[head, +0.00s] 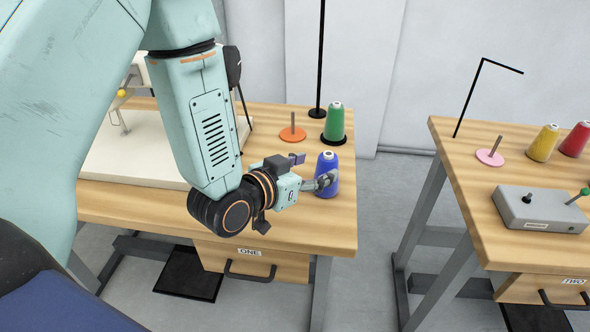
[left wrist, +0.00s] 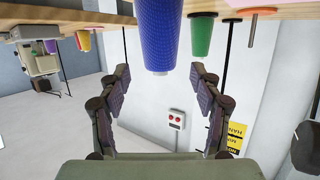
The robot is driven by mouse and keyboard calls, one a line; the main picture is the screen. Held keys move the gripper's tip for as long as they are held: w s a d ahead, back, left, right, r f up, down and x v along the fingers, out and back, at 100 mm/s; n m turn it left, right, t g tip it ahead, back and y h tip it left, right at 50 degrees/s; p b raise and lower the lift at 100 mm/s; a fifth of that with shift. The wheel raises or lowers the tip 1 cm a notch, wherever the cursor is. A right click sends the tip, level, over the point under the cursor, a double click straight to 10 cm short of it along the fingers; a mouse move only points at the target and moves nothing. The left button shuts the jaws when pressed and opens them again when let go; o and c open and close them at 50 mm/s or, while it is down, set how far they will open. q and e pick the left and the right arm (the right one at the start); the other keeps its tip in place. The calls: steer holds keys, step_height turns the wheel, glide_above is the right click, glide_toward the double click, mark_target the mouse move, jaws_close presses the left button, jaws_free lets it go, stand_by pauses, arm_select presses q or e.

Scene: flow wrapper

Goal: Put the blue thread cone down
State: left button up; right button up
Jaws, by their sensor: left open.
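The blue thread cone (head: 326,176) stands upright on the wooden table marked ONE, near its right edge. My left gripper (head: 312,170) is open beside the cone, on its left in the head view. In the left wrist view, which is upside down, the blue cone (left wrist: 157,35) lies ahead between the open fingers (left wrist: 158,80), with a gap on each side. My right gripper is not in view.
A green thread cone (head: 335,122) stands behind the blue one, beside an orange spool stand (head: 292,132). A second table (head: 470,190) to the right holds a pink stand (head: 489,157), a yellow cone (head: 543,143), a red cone (head: 576,140) and a grey control box (head: 541,210).

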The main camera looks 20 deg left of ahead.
arm_select(q)
steer(key=p+v, duration=0.1)
steer(key=v, duration=0.5)
